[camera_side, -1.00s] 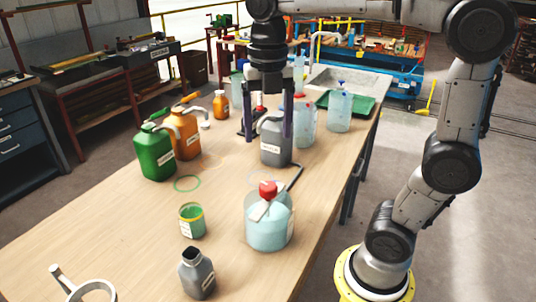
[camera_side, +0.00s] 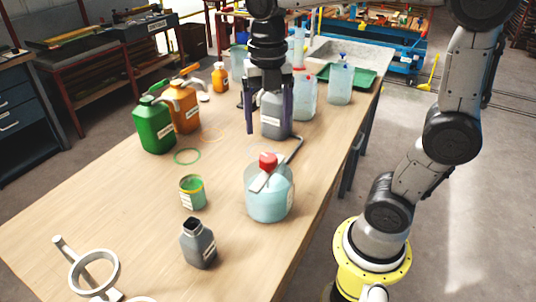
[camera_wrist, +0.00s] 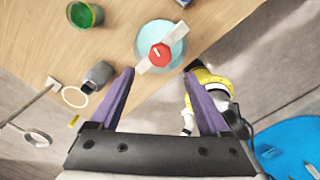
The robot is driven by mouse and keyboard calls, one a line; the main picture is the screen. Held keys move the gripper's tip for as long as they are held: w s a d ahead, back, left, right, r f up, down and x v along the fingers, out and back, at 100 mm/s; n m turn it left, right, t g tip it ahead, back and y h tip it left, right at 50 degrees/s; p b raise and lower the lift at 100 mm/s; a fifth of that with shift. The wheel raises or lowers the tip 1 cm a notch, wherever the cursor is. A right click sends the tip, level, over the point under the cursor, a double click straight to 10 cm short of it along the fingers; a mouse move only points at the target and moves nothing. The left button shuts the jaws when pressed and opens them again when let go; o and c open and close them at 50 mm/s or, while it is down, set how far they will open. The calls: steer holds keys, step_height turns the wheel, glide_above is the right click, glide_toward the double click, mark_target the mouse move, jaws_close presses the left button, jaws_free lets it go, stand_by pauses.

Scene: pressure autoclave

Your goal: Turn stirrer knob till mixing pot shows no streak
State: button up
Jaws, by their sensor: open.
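The mixing pot (camera_side: 270,200) is a clear round vessel with pale blue contents, standing on the table. A red stirrer knob (camera_side: 268,160) sits on a flat grey bar across its top. The wrist view shows the knob (camera_wrist: 160,54) with a white mark, and the pot (camera_wrist: 143,38) around it. I cannot make out a clear streak in the contents. My gripper (camera_side: 268,134) points down with its purple fingers apart and empty, above and behind the knob in the side view. In the wrist view the knob lies just beyond and between the fingertips (camera_wrist: 160,73).
A grey jug (camera_side: 276,118) stands behind the fingers, and a thin bent rod (camera_side: 290,152) is near the pot. A green cup (camera_side: 192,193) and dark grey bottle (camera_side: 198,245) stand left of it. Green (camera_side: 152,128) and orange (camera_side: 186,118) jugs stand farther left.

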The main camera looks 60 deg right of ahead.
mark_target(268, 157)
step_height(268, 157, down, 9)
steer(key=shift+f, duration=0.1)
stand_by(0.4)
jaws_close()
